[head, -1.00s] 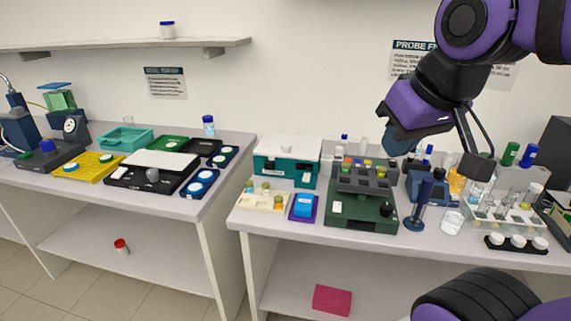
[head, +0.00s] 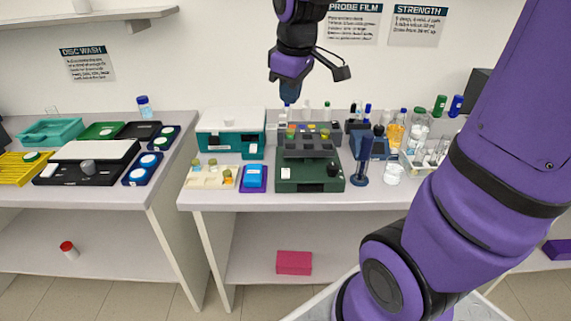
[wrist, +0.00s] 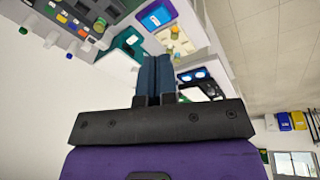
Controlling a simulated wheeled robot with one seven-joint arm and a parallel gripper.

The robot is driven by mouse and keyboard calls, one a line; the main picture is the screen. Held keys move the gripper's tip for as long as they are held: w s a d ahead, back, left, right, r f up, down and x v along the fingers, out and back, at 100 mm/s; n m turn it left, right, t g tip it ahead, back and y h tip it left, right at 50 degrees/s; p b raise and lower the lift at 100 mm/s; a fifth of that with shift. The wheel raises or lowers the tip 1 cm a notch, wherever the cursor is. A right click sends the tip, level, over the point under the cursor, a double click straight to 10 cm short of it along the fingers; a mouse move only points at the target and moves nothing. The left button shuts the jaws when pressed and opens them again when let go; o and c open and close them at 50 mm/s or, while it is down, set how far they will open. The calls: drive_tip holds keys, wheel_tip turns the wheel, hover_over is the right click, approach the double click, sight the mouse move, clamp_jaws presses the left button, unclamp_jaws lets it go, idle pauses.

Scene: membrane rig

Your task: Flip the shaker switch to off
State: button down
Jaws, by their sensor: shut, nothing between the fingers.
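The dark green shaker (head: 310,184) stands on the right-hand bench, with a grey rack of small coloured vials on its top. A small white switch (head: 286,173) is at its front left, and a black knob (head: 333,170) is at its front right. I cannot tell which way the switch is set. My gripper (head: 289,93) hangs above and behind the shaker, apart from it, fingers pointing down. Its dark blue fingers also show in the wrist view (wrist: 155,76), shut together and empty.
A teal box with a white lid (head: 231,142) stands left of the shaker, with a blue block (head: 254,177) on a purple mat in front. A dark blue stand (head: 362,165) and glassware (head: 394,173) crowd the right. Free bench edge lies in front.

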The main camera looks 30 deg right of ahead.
drive_tip(key=w+d+f+n+g, duration=0.2)
drive_tip(key=w+d+f+n, duration=0.15)
drive_tip(key=w+f, duration=0.35)
drive_tip(key=n, duration=0.2)
hover_over(285, 170)
wheel_tip(285, 170, down, 7)
drive_tip(key=shift+d+f+g, duration=0.1)
drive_tip(key=shift+g, duration=0.2)
wheel_tip(285, 170, down, 14)
idle(0.3)
